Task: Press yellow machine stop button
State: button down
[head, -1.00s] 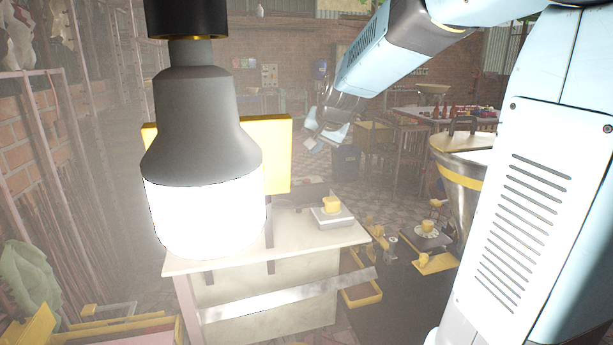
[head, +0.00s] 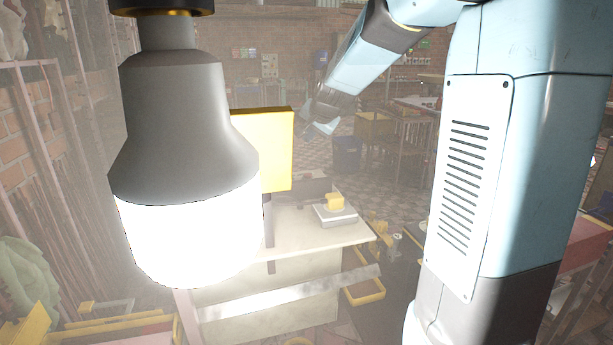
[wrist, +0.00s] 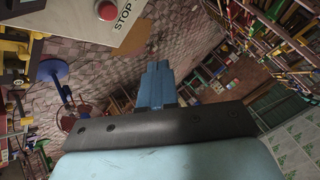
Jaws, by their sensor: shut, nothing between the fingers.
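A large lit lamp (head: 185,235) hangs close in front at the left. A pale table (head: 295,238) holds a small yellow-topped device (head: 335,210). A yellow tray (head: 364,292) lies low at its right. Patterned floor is open behind the table.

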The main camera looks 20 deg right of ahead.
aim_at(309, 175)
jog(key=shift+f, duration=4.1)
jog(key=shift+f, duration=0.85)
jog(key=shift+r, duration=0.95)
jog(key=shift+r, duration=2.5)
